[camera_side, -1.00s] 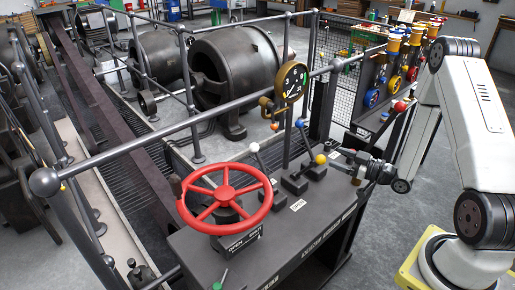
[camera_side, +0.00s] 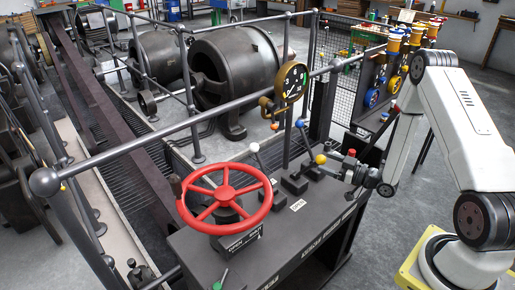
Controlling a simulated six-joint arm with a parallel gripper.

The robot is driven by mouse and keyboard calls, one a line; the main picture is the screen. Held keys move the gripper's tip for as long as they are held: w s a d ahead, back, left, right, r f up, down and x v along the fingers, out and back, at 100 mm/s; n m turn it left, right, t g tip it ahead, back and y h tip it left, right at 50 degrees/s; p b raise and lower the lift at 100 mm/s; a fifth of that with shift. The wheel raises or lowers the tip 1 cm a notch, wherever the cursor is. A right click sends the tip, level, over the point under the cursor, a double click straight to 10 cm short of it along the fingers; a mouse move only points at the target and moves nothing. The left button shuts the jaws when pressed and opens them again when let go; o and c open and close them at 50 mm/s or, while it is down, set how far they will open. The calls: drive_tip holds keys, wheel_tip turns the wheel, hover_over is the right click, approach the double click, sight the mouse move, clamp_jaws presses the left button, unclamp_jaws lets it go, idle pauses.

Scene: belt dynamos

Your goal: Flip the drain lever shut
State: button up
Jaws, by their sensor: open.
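Several ball-topped levers stand on the dark control bench (camera_side: 255,262): one with a white knob (camera_side: 254,147), one with a blue knob (camera_side: 299,123) and one with a yellow knob (camera_side: 320,159). A green-handled lever (camera_side: 221,278) shows at the bench's front edge. I cannot tell which one is the drain lever; the small labels are only partly readable. My gripper (camera_side: 335,172) is open and points left, just right of and slightly below the yellow knob. I cannot tell if it touches that lever. A small red cap (camera_side: 351,153) shows above my gripper.
A red handwheel (camera_side: 226,193) stands on the bench left of the levers. A grey handrail (camera_side: 120,145) crosses behind the bench. Large dark dynamos (camera_side: 236,75) stand beyond it.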

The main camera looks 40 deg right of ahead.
sight(308, 168)
drive_tip(key=shift+x, duration=2.3)
clamp_jaws()
